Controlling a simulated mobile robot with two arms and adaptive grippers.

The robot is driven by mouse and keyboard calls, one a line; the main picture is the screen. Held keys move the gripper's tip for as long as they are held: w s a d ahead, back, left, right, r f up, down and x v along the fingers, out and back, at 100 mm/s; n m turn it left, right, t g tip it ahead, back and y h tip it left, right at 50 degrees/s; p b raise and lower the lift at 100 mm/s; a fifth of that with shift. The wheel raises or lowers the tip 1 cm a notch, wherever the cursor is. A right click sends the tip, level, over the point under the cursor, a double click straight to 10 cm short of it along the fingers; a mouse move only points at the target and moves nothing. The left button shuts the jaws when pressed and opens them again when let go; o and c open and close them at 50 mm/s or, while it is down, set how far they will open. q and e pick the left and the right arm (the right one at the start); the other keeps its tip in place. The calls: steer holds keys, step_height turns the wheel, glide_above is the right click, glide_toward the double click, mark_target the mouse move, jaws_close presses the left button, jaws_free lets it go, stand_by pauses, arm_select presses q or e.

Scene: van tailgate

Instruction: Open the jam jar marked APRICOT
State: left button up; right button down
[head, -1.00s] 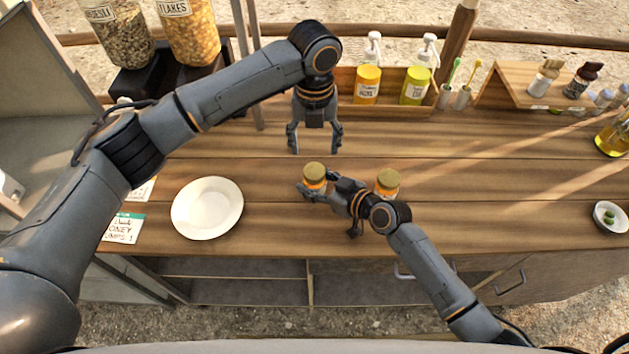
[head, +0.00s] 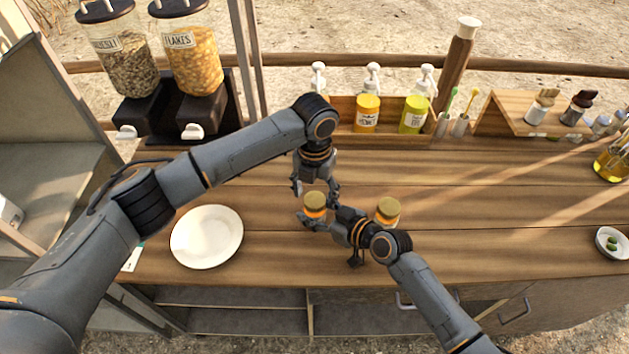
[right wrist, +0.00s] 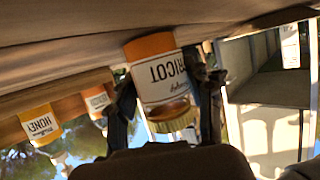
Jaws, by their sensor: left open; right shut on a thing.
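The apricot jam jar (head: 315,212) has orange contents and a gold lid; it is upright in front of my left gripper. In the right wrist view its label (right wrist: 163,80) shows upside down and reads "RICOT", the start hidden. My right gripper (right wrist: 165,105) is shut around the jar's body from the right. My left gripper (head: 316,190) is open, pointing down, with its fingers close to the lid on the far side. A second gold-lidded jar (head: 388,212) stands to the right, partly behind my right arm; its label is hidden.
A white plate (head: 207,237) lies to the left on the wooden counter (head: 480,245). Pump bottles stand in a wooden rack (head: 343,130) at the back, one reading HONEY (right wrist: 40,125). Cereal dispensers (head: 195,65) stand back left, a small bowl (head: 611,242) far right.

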arm_select(q)
steer(key=shift+f, duration=0.4)
